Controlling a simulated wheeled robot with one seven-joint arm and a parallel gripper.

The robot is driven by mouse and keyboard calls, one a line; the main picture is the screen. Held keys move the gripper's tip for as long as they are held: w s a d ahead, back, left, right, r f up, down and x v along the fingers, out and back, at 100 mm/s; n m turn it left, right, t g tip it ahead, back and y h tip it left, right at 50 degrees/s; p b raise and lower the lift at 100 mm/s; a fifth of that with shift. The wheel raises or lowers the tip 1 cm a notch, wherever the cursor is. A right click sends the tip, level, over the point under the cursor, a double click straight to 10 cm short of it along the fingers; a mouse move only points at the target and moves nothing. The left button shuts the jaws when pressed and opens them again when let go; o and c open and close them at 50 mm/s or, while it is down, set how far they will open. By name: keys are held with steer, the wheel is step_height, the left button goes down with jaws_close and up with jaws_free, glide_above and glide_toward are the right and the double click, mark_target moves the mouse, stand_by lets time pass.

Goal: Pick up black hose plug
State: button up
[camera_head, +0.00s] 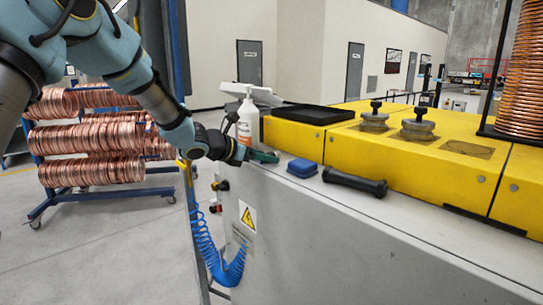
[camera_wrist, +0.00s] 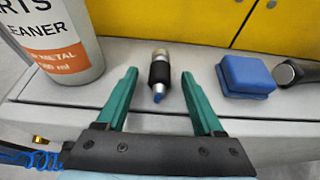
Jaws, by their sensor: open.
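The black hose plug (camera_wrist: 160,72), a short black grip with metal ends and a blue tip, lies on the grey machine top in the wrist view. Its blue tip points toward my gripper. My gripper (camera_wrist: 159,76) is open, with its green fingers on the left and right of the plug and a gap on each side. Nothing is held. In the head view my gripper (camera_head: 264,156) is low over the left end of the machine top, and I cannot make out the plug there.
A white cleaner bottle (camera_wrist: 57,40) stands just left of the fingers. A blue block (camera_wrist: 246,77) lies to the right, with a black cylindrical tool (camera_head: 355,182) beyond it. A yellow raised housing (camera_head: 345,150) borders the ledge behind. The ledge's front edge is close.

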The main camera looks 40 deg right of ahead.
jaws_close()
stand_by(0.4)
